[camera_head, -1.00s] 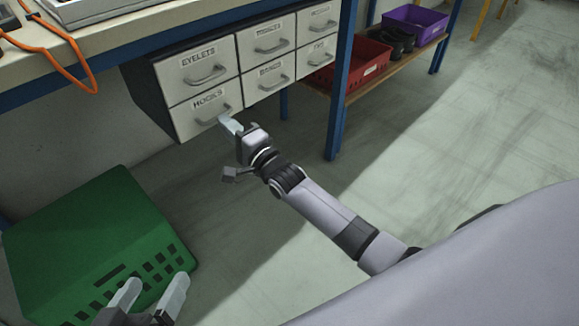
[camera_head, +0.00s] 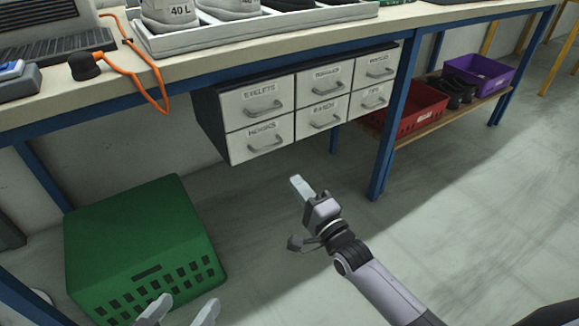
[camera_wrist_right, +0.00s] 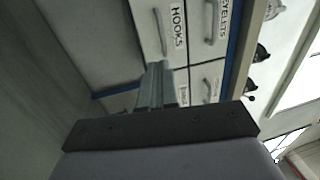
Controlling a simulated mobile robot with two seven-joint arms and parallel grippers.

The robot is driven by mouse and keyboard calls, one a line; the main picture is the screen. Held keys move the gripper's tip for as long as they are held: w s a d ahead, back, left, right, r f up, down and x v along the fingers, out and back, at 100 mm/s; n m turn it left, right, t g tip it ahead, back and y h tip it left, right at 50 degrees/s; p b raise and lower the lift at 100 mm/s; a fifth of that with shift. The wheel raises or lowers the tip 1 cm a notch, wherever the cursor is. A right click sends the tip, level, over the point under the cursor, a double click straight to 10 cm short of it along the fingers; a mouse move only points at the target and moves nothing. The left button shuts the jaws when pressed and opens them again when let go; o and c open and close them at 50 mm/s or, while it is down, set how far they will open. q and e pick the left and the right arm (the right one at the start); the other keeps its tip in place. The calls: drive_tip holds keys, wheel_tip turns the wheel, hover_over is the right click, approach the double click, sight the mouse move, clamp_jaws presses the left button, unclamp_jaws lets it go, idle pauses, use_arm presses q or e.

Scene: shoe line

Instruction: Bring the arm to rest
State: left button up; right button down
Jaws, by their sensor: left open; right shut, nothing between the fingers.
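My right gripper (camera_head: 299,187) is shut and empty in the head view. It hangs in the open space below and in front of the drawer unit (camera_head: 222,130), apart from it. In the right wrist view its closed fingers (camera_wrist_right: 157,85) show in front of the drawers labelled HOOKS (camera_wrist_right: 178,25) and EYELETS (camera_wrist_right: 222,20). My left gripper (camera_head: 180,312) is open at the bottom edge of the head view, in front of the green crate (camera_head: 140,240). Only its fingertips show. All the drawers look closed.
The workbench (camera_head: 230,50) carries a tray of shoes (camera_head: 270,30) and an orange cable (camera_head: 150,75). A red bin (camera_head: 415,112) and a purple bin (camera_head: 480,72) stand on a low shelf at the right. A blue table leg (camera_head: 390,140) stands beside the drawers. The floor at right is clear.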

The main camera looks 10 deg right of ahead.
drive_tip(key=s+a+n+g, duration=0.2)
drive_tip(key=s+n+g, duration=0.5)
drive_tip(key=s+n, duration=1.2)
use_arm(q)
drive_tip(key=s+a+r+y+p, duration=0.1)
drive_tip(key=a+r+p, duration=0.2)
drive_tip(key=p, duration=0.7)
drive_tip(key=s+a+r+g+y+p, duration=0.1)
drive_tip(key=s+a+r+p, duration=0.1)
drive_tip(key=r+p, duration=0.5)
drive_tip(key=s+a+r+y+p, duration=0.1)
drive_tip(key=a+r+p, duration=0.3)
drive_tip(key=p, duration=0.8)
drive_tip(key=shift+s+a+r+y+p, duration=0.2)
drive_tip(key=shift+s+r+y+p, duration=0.1)
drive_tip(key=shift+r+y, duration=0.3)
use_arm(e)
drive_tip(key=s+d+r+m+h, duration=0.1)
drive_tip(key=s+d+r+h, duration=0.1)
drive_tip(key=r, duration=0.5)
drive_tip(key=s+d+r+m+g+h, duration=0.1)
drive_tip(key=s+d+r+h, duration=0.1)
drive_tip(key=s+d+r, duration=0.3)
wheel_tip(320, 180, up, 2)
drive_tip(key=shift+s+d+r+g, duration=0.1)
drive_tip(key=shift+s+d+g, duration=0.2)
drive_tip(key=shift+d, duration=0.35)
